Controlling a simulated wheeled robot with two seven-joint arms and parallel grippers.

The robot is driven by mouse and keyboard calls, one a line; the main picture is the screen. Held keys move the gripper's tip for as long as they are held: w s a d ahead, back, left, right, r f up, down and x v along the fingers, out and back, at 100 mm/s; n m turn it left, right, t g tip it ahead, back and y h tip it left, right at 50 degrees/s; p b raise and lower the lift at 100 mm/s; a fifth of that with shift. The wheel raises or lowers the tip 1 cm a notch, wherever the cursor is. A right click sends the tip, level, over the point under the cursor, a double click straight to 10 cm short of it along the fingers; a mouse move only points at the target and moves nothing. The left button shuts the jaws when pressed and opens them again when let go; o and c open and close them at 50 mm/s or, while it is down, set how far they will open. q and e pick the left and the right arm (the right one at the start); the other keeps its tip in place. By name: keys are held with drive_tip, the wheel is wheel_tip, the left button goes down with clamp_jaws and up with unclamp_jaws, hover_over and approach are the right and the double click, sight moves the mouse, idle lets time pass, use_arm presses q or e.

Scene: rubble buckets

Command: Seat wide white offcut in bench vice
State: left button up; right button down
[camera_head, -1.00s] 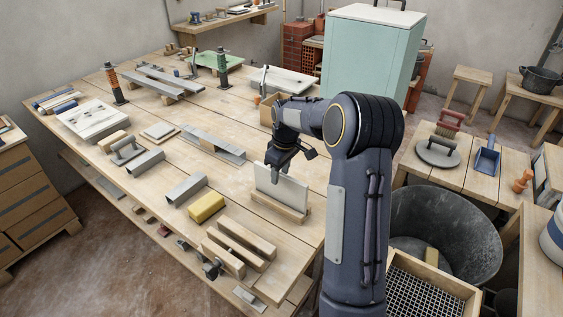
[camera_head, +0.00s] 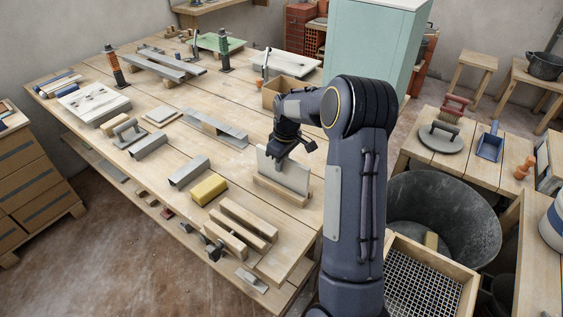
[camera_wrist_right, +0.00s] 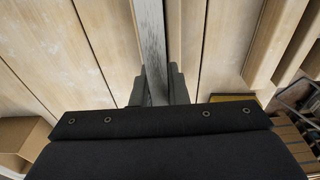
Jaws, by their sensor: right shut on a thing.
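The wide white offcut (camera_head: 295,176) stands on edge in a slotted wooden holder (camera_head: 281,191) on the workbench. My right gripper (camera_head: 281,160) points down onto the offcut's top edge and is shut on it. In the right wrist view the offcut (camera_wrist_right: 152,45) is a thin grey strip between the two fingers (camera_wrist_right: 159,88). The bench vice (camera_head: 234,239), with two long wooden jaws and a gap between them, sits at the bench's near edge, to the lower left of the holder. My left gripper is not in view.
A yellow sponge (camera_head: 210,189) and a grey metal channel (camera_head: 189,170) lie left of the holder. A black tub (camera_head: 440,205) and a mesh sieve (camera_head: 420,284) stand right of my arm. Bare bench top shows between the holder and the vice.

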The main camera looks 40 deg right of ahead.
drive_tip(key=c, duration=2.1)
unclamp_jaws()
clamp_jaws()
drive_tip(key=shift+r, duration=0.2)
drive_tip(key=shift+r+p, duration=1.1)
drive_tip(key=shift+r, duration=0.25)
drive_tip(key=shift+r, duration=0.1)
drive_tip(key=shift+r+p, duration=1.1)
drive_tip(key=shift+r, duration=0.3)
drive_tip(key=shift+a, duration=0.1)
